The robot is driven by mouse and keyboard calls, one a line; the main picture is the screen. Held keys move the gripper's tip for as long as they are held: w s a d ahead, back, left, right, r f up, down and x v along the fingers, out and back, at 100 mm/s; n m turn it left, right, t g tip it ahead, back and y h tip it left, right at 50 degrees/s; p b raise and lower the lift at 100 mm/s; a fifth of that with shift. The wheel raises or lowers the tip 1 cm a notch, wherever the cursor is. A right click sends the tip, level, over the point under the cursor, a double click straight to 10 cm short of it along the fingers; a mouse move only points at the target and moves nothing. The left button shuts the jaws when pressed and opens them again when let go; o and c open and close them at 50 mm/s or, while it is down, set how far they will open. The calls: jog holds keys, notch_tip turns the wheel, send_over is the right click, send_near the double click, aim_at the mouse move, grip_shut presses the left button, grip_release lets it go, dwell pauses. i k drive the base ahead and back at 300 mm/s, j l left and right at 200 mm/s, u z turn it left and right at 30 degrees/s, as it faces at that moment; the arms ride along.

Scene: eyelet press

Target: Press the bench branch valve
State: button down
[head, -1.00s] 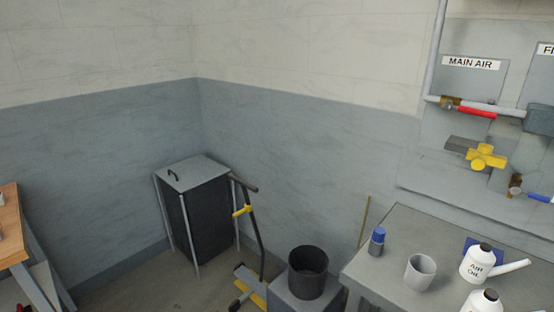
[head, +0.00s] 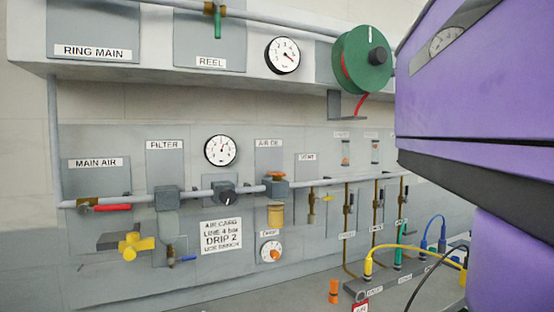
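Three vertical branch pipes come off the grey air line (head: 225,192), each with a dark fitting: left (head: 348,203), middle (head: 377,197) and right (head: 402,190). Their small labels are too blurred to read, so I cannot tell which is the bench branch. A printed card (head: 221,237) on the panel reads roughly "LINE 4 bar, DRIP 2, USE BENCH". The main air valve has a red lever (head: 112,208) lying along the pipe. My gripper is not in view.
A large purple body (head: 475,85) with a gauge fills the right side and hides part of the panel. A green reel (head: 362,60) and a gauge (head: 283,55) are above. Yellow (head: 415,249) and blue (head: 437,223) hoses curve over the bench (head: 250,296). An orange piece (head: 334,291) stands there.

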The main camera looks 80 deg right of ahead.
aim_at(380, 205)
jog(key=z, duration=2.25)
